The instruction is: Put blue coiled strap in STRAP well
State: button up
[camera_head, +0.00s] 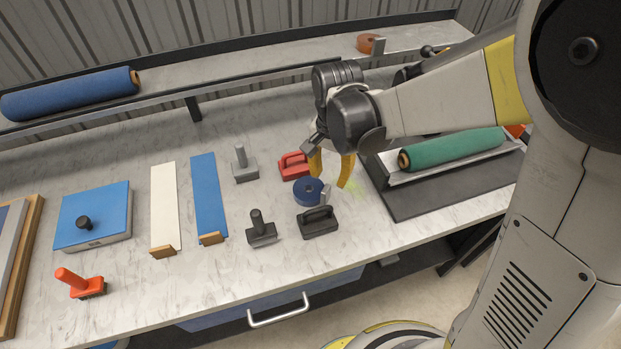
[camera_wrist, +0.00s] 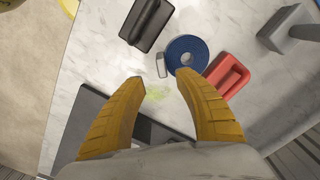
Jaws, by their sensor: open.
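The blue coiled strap (camera_head: 308,191) lies flat on the marble worktop, with a small silver end piece beside it. In the wrist view the strap (camera_wrist: 187,56) is just ahead of my right-hand fingertip. My gripper (camera_head: 331,177) is open and empty, with yellow fingers pointing down close to the strap's right side. In the wrist view my gripper (camera_wrist: 160,77) has its fingers apart, with bare worktop and a faint green patch between them. I cannot make out a well labelled STRAP in either view.
A red handled block (camera_head: 293,166) and a black handled block (camera_head: 318,222) sit close around the strap. A green roll (camera_head: 453,150) rests on a dark stand at right. A blue box (camera_head: 93,214) and two long strips lie left.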

aim_at(326, 189)
jog(key=f+b, duration=0.1)
jog(key=f, duration=0.1)
jog(key=f+b, duration=0.1)
jog(key=f, duration=0.1)
jog(key=f+b, duration=0.1)
jog(key=f, duration=0.1)
jog(key=shift+s+a, duration=0.1)
jog(key=shift+a, duration=0.25)
jog(key=shift+c, duration=0.5)
grip_shut()
